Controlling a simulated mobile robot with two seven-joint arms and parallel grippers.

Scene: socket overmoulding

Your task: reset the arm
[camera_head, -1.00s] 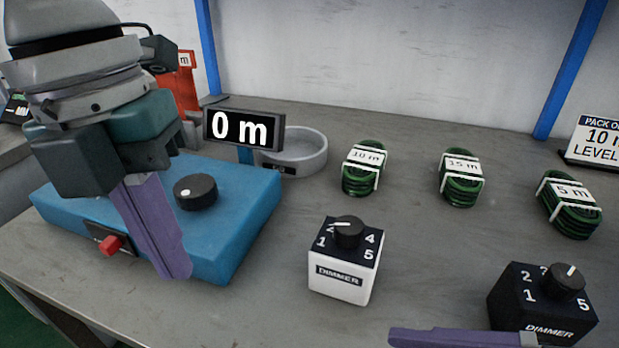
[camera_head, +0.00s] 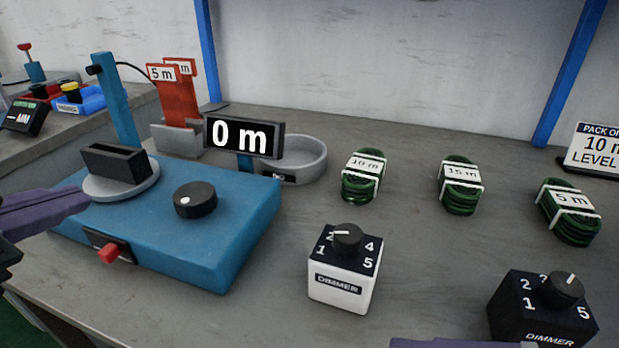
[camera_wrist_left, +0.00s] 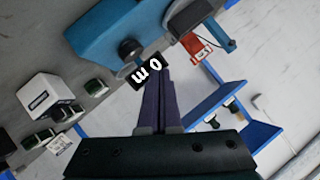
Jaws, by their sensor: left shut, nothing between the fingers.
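My left gripper (camera_head: 80,200) shows at the left edge of the head view, its purple fingers over the left side of the blue machine (camera_head: 230,240). Its fingers are shut together and empty; they also show in the left wrist view (camera_wrist_left: 160,85). The machine carries a black block on a grey disc (camera_head: 122,185), a black knob (camera_head: 195,200), a red switch (camera_head: 108,253) and a display (camera_head: 243,134) reading "0 m". A purple finger of my right gripper (camera_head: 450,343) shows at the bottom edge; the rest of that gripper is out of frame.
A white dimmer (camera_head: 340,285) and a black dimmer (camera_head: 540,315) stand at the front. Green coils labelled 10 m (camera_head: 362,188), 15 m (camera_head: 460,198) and 5 m (camera_head: 570,222) lie behind them. A grey round dish (camera_head: 305,165) and red label holders (camera_head: 180,100) stand behind the machine.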

